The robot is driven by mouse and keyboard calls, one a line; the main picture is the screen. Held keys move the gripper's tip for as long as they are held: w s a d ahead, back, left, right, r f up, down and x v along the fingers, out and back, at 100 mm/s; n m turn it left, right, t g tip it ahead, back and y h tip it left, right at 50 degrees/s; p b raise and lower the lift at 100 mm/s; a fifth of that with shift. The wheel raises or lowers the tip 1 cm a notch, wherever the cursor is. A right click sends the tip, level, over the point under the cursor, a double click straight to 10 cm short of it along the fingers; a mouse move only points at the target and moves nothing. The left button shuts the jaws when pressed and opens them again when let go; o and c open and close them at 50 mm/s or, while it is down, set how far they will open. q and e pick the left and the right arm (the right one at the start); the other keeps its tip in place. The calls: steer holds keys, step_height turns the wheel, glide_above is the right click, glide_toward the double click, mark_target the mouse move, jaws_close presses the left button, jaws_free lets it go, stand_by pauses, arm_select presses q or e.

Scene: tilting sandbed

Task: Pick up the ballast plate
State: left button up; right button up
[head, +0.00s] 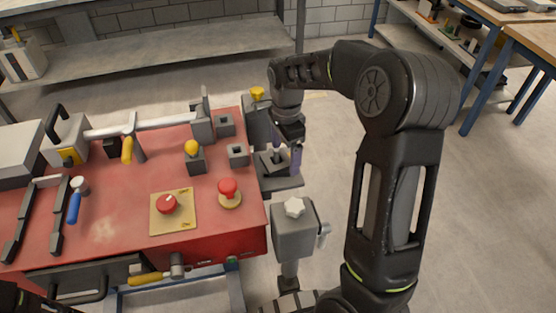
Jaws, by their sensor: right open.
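My right gripper (286,160) points down beyond the red bench's right edge, with its two fingers apart. It is over a dark grey holder (281,186) fixed to the bench's right side. A small dark grey block-like piece (266,165) sits on this holder, between or just beside the fingertips; I cannot tell which. It may be the ballast plate, but the fingers partly hide it and its shape is unclear. My left gripper does not show.
The red bench (105,225) carries a red knob on a yellow plate (167,204), a red-topped stamp (229,193), grey square sockets (237,155) and several tools. Floor to the right is open.

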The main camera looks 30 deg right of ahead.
steer(key=shift+c, duration=0.6)
steer(key=c, duration=1.4)
